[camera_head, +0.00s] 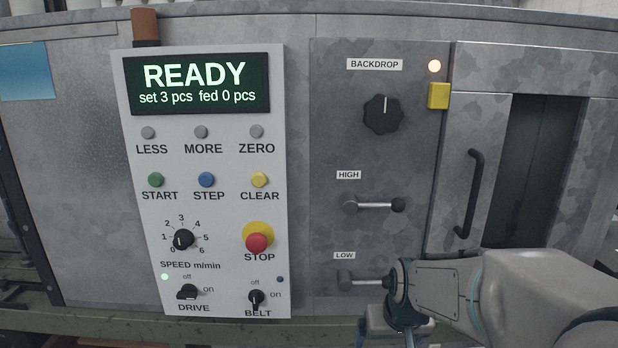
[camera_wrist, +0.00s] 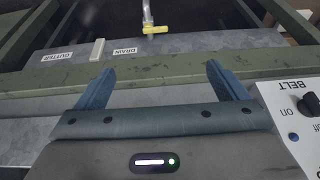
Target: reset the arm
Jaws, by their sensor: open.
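My gripper (camera_wrist: 160,72) is open in the wrist view, with its two blue fingers spread apart and nothing between them. Beyond the fingers lies a green rail (camera_wrist: 160,68) of the machine frame. In the head view my arm reaches in from the lower right, in front of the panel's lower right part near the LOW lever (camera_head: 365,281). I cannot make out the fingers clearly in that view.
The control panel (camera_head: 215,220) shows READY, set 3 pcs, fed 0 pcs. A door with a black handle (camera_head: 472,195) stands right of the HIGH lever (camera_head: 375,205). The wrist view shows a yellow-handled valve (camera_wrist: 155,29) near the DRAIN label (camera_wrist: 125,51) and the BELT switch (camera_wrist: 309,104).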

